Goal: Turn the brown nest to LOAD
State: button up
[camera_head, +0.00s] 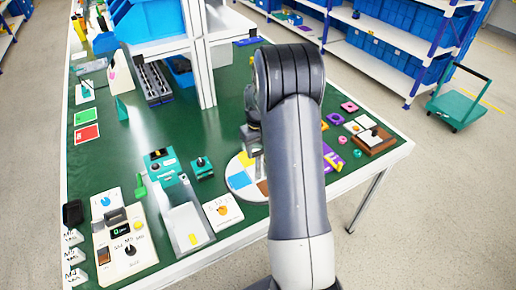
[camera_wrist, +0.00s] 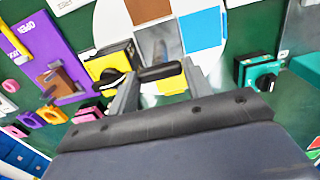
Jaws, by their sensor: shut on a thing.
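A white round disc (camera_head: 237,161) with coloured square nests lies on the green table, partly hidden by my arm in the head view. The brown nest (camera_wrist: 148,9) is at the top of the wrist view; a blue nest (camera_wrist: 200,30) is right of it. A grey nest (camera_wrist: 158,45) and a yellow nest (camera_wrist: 172,86) lie nearer my gripper. A brown corner shows in the head view (camera_head: 262,187). My gripper (camera_wrist: 160,80) is over the disc, its fingers shut on a black bar handle (camera_wrist: 160,72). I cannot read a LOAD mark.
A yellow and black device (camera_wrist: 113,60) is close left of my fingers. A teal device (camera_wrist: 258,70) is at right. A purple board (camera_wrist: 30,30) and coloured rings lie further left. A white shelf post (camera_head: 200,60) stands behind; a wooden-based switch (camera_head: 374,138) sits at the right edge.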

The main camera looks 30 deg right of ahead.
jog(key=c, duration=0.3)
jog(key=shift+c, duration=0.2)
jog(key=shift+n, duration=0.4)
jog(key=shift+n+b, duration=0.7)
jog(key=shift+n, duration=0.9)
jog(key=shift+n+b, duration=0.5)
jog(key=shift+n, duration=1.6)
jog(key=shift+w+n+b, duration=0.1)
jog(key=shift+n+b, duration=0.25)
jog(key=shift+n, duration=2.05)
jog(key=shift+r+n, duration=0.1)
jog(key=shift+n, duration=2.4)
